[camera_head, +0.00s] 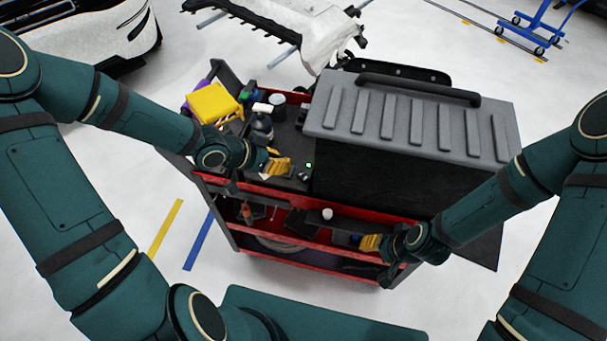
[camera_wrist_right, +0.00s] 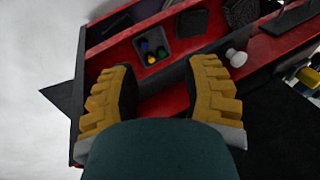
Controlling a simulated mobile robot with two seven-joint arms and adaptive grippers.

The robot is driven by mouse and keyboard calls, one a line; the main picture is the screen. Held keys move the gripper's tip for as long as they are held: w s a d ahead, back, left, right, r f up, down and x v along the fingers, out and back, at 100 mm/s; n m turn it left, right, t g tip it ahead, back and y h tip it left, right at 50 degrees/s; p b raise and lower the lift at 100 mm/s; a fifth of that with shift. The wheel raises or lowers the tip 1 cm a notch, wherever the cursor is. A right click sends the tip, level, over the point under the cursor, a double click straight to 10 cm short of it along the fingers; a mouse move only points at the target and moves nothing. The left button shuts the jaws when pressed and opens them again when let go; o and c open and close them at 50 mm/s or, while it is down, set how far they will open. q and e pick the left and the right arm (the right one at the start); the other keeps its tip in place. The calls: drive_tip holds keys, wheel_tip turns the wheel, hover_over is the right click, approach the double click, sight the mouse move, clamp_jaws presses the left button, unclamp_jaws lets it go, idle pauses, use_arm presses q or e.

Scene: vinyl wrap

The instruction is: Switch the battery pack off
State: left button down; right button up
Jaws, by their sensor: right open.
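A small green light (camera_head: 309,165) glows on a dark item on the cart top, beside a large black box with a grey ribbed lid (camera_head: 415,115) and handle. I cannot tell which of these is the battery pack, and no switch is clear. My left gripper (camera_head: 276,165) is above the cart top, just left of the green light; its finger gap is not clear. My right gripper (camera_head: 371,243) is at the cart's front right, below the box; its yellow fingers stand apart and empty in the right wrist view (camera_wrist_right: 155,95).
The red tool cart (camera_head: 290,190) holds a yellow item (camera_head: 213,103), bottles and small tools at its left. A white knob-like item (camera_head: 327,214) is near its front. In the right wrist view, a small tray (camera_wrist_right: 152,48) holds coloured pieces. Floor around the cart is mostly clear.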

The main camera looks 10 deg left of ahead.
drive_tip(key=shift+f, duration=0.1)
use_arm(q)
drive_tip(key=b, duration=0.7)
hover_over(303, 177)
drive_tip(key=s, duration=0.2)
drive_tip(key=f, duration=0.7)
drive_tip(key=shift+w+d+f, duration=0.15)
drive_tip(key=shift+w+f, duration=0.05)
drive_tip(key=shift+w, duration=0.05)
wheel_tip(303, 177, down, 2)
drive_tip(key=shift+d+f+b, duration=0.1)
drive_tip(key=shift+d+b, duration=0.05)
drive_tip(key=shift+b, duration=0.65)
drive_tip(key=shift+s+f, duration=0.2)
drive_tip(key=shift+f, duration=0.5)
use_arm(e)
wheel_tip(303, 177, down, 9)
drive_tip(key=s, duration=0.2)
drive_tip(key=shift+a+f+g, duration=0.15)
drive_tip(key=shift+a+g, duration=0.15)
